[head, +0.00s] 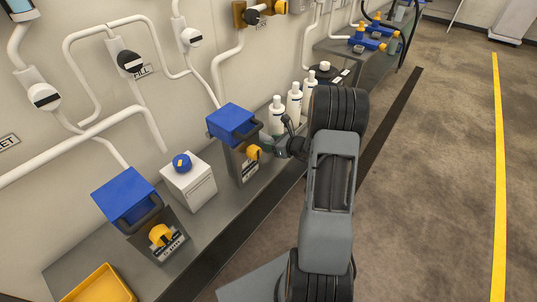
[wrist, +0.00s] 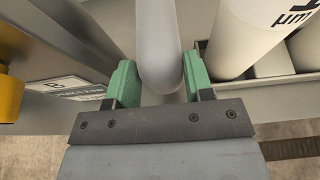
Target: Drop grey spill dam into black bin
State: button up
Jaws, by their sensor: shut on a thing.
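My gripper (wrist: 160,88) has green fingers, which are shut on the grey spill dam (wrist: 158,40), a smooth rounded grey piece, in the wrist view. The dam runs away from me between the fingers; its far end is cut off by the frame. In the head view my gripper (head: 270,143) is small and partly hidden by my arm, between a blue-topped unit and white bottles at the counter's edge. The dam cannot be made out there. I cannot make out a black bin in either view.
Blue-topped units with yellow knobs (head: 232,122) (head: 124,198) stand on the grey counter (head: 215,222), with a white box (head: 190,185) between them. White bottles (head: 294,102) stand close beside my gripper. A yellow tray (head: 103,285) is at lower left. Open floor (head: 440,190) lies right.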

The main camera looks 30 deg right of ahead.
jog(key=shift+f, duration=2.4)
jog(key=shift+f, duration=0.1)
jog(key=shift+f+b, duration=0.1)
jog(key=shift+b, duration=0.3)
jog(key=o, duration=1)
jog(key=shift+c, duration=0.2)
